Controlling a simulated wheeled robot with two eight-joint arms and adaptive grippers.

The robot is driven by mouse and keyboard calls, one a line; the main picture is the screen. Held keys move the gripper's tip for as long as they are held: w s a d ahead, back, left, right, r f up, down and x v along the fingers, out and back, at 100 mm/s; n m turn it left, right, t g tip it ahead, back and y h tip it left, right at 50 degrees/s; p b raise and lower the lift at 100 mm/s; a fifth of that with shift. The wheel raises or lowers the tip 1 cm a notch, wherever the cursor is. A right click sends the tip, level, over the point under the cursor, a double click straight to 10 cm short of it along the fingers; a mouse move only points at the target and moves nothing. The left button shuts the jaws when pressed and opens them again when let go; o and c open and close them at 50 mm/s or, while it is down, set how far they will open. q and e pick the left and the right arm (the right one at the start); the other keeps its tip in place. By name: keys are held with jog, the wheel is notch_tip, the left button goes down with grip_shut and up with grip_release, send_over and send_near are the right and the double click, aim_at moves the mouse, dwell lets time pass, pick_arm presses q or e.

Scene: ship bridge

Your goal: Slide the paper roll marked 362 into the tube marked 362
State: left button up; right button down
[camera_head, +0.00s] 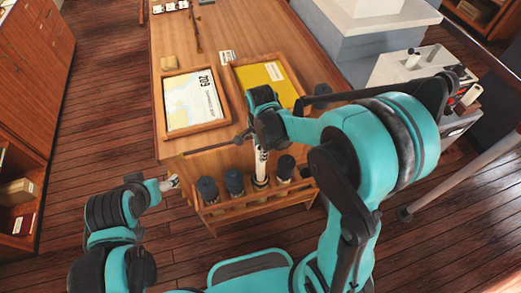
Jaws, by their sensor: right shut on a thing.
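A white paper roll (260,162) stands about upright below my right gripper (262,143), which is shut on its upper part. The roll's lower end meets the mouth of a dark tube (261,183) in the wooden rack. I cannot tell how far inside it is. Other dark-capped tubes stand beside it: two to the left (207,188) (234,181) and one to the right (285,166). No number 362 is legible on the roll or tubes. My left gripper (172,183) is left of the rack, apart from the tubes; its jaws are too small to judge.
The tube rack (240,208) stands at the near end of the wooden table (225,155). A grey-white cabinet (395,72) stands right. Open floor lies left.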

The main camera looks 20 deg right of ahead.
aim_at(261, 170)
jog(key=shift+f+b, duration=4.9)
jog(key=shift+f, duration=1.15)
jog(key=shift+f+b, duration=0.6)
jog(key=shift+b, duration=0.1)
jog(key=c, duration=1.1)
grip_release()
jog(key=shift+o, duration=0.3)
jog(key=o, duration=0.5)
